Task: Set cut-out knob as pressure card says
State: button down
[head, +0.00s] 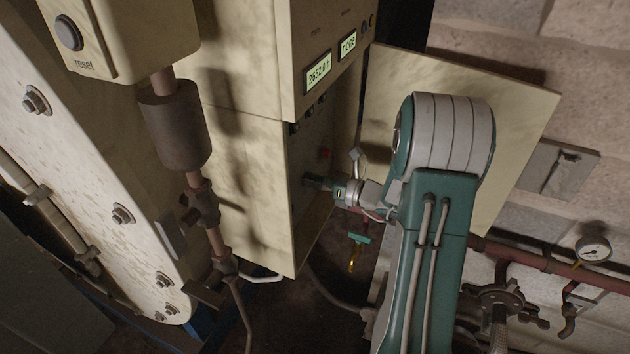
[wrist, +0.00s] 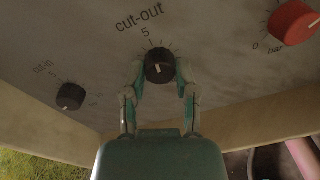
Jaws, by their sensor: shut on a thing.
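The cut-out knob (wrist: 159,66) is black and round with a short white mark. It sits on a grey panel under the printed word "cut-out" and the numeral 5, with scale ticks around its upper side. My gripper (wrist: 160,76) has one finger on each side of this knob and is shut on it. In the head view my gripper (head: 314,183) reaches into the cream cabinet's open front, and the knob is hidden there. The exact setting is too small to read surely. I cannot make out a pressure card in either view.
In the wrist view a black knob (wrist: 70,96) is at left and a red knob (wrist: 293,21) marked "bar" at upper right. The cabinet door (head: 520,110) stands open beside my arm. Displays (head: 319,72) are above; a gauge (head: 593,250) and pipes are at right.

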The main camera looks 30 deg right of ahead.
jog(key=shift+w+r+m, duration=0.1)
jog(key=shift+m, duration=0.8)
jog(key=shift+w+r+m, duration=0.1)
jog(key=shift+m, duration=0.8)
jog(key=shift+d, duration=0.1)
jog(key=shift+c, duration=1.9)
grip_release()
jog(key=shift+f, duration=0.1)
jog(key=v, duration=1.2)
jog(key=shift+d, duration=0.15)
jog(key=shift+f, duration=0.1)
